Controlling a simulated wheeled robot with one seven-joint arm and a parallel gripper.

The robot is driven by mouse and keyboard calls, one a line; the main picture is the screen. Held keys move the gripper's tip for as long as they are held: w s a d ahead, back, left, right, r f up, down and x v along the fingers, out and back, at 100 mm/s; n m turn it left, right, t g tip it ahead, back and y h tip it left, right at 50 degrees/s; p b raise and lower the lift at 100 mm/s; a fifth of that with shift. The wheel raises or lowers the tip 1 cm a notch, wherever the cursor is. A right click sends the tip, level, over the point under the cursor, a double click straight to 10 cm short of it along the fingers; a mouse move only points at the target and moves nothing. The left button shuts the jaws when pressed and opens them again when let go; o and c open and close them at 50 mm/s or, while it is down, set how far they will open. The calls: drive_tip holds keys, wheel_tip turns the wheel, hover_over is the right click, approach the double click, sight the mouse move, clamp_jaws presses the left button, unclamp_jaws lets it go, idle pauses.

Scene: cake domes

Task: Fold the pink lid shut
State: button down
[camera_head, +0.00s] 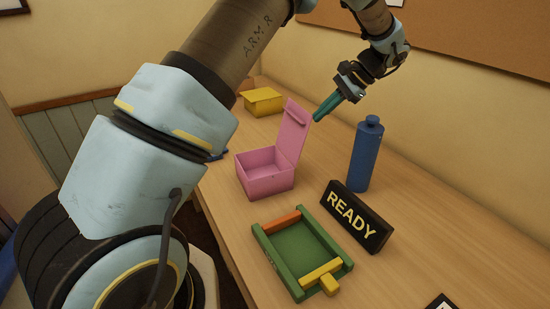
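The pink box (265,173) stands on the table with its pink lid (292,133) raised, roughly upright from the box's right side. My gripper (318,118) has teal fingers and hangs just right of the lid's upper part. The fingers look close together, but I cannot tell whether they are shut or whether they touch the lid. The box's opening faces up, and part of its inside shows.
A blue bottle (365,157) stands right of the box. A black READY sign (356,216) and a green tray (291,280) with orange and yellow bars are nearer. A yellow box (263,102) stands behind.

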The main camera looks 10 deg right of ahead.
drive_tip(key=s+a+b, duration=0.1)
drive_tip(key=a, duration=0.8)
drive_tip(key=shift+s+a+b, duration=0.4)
idle(0.5)
drive_tip(key=shift+a, duration=0.15)
drive_tip(key=shift+s+a+r, duration=0.1)
drive_tip(key=shift+s+a, duration=0.05)
drive_tip(key=shift+a, duration=0.7)
drive_tip(key=shift+s+a, duration=0.15)
drive_tip(key=shift+a, duration=0.8)
drive_tip(key=a+f+b, duration=0.1)
drive_tip(key=a+f, duration=0.1)
drive_tip(key=shift+s+a+f+b, duration=0.1)
drive_tip(key=shift+s+a+b, duration=0.2)
drive_tip(key=shift+a+b, duration=0.1)
drive_tip(key=shift+d, duration=0.1)
